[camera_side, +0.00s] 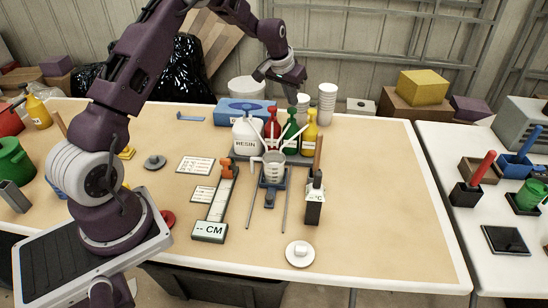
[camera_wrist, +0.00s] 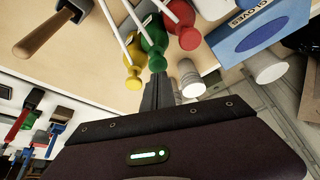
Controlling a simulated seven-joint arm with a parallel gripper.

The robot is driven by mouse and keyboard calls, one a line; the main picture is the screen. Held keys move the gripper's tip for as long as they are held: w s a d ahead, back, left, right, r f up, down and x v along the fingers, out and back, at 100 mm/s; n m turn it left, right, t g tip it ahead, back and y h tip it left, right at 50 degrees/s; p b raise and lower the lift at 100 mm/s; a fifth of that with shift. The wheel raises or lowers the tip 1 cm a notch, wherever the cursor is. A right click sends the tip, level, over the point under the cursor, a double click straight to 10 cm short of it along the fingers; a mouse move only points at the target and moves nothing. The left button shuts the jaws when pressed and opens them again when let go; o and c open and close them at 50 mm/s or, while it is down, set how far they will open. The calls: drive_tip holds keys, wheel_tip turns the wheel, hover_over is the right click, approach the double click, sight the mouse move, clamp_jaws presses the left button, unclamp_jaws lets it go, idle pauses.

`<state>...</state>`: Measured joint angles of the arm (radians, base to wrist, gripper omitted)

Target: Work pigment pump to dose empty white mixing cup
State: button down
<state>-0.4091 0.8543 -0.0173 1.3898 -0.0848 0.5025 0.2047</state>
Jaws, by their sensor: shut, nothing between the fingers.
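A red pump bottle (camera_side: 271,126), a green pump bottle (camera_side: 290,134) and a yellow pump bottle (camera_side: 310,132) stand in a row on a dark rack, with long white spouts running toward a whitish cup (camera_side: 274,168). The cup sits on a blue-grey stand in front; I cannot see its contents clearly. My gripper (camera_side: 293,98) is shut and empty, pointing down above the green bottle. In the wrist view, my shut fingers (camera_wrist: 158,90) are near the green bottle (camera_wrist: 154,45), with yellow (camera_wrist: 132,72) and red (camera_wrist: 185,30) on either side; contact cannot be told.
A white RESIN bottle (camera_side: 246,137) stands left of the red one. A blue glove box (camera_side: 244,110) and stacked white cups (camera_side: 327,103) are behind. The table's right side is clear.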

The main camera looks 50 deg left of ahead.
sight(292, 109)
drive_tip(key=shift+f, duration=1.75)
drive_tip(key=shift+r, duration=1.75)
drive_tip(key=shift+f, duration=0.1)
drive_tip(key=shift+f, duration=1.7)
drive_tip(key=shift+r, duration=0.1)
drive_tip(key=shift+r, duration=1.7)
